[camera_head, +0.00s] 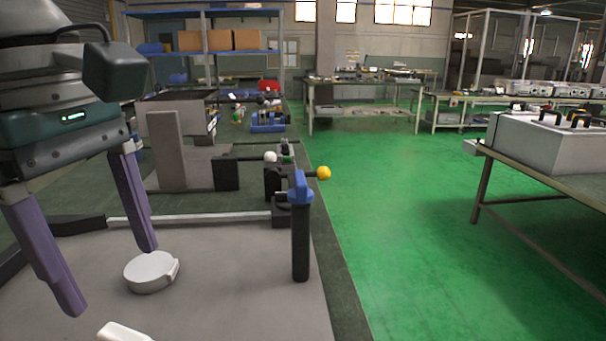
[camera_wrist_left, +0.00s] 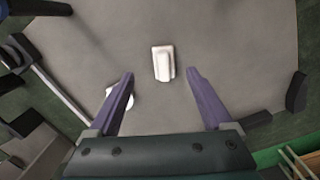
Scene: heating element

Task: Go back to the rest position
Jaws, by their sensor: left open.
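My left gripper (camera_head: 109,278) hangs above the grey work surface (camera_head: 235,290), with its two purple fingers spread and nothing between them. In the left wrist view a white rectangular block (camera_wrist_left: 163,63) lies on the surface ahead of the fingertips. Only its top edge shows at the bottom of the head view (camera_head: 122,333). A white round piece (camera_head: 151,272) lies on the surface by the finger on the right. In the wrist view one finger partly hides this round piece (camera_wrist_left: 122,98). My right gripper is not in view.
A black post with a blue top (camera_head: 301,235) stands at the right edge of the surface, near a yellow knob (camera_head: 323,173). A grey upright plate (camera_head: 168,150) and a metal rail (camera_head: 190,217) lie behind the gripper.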

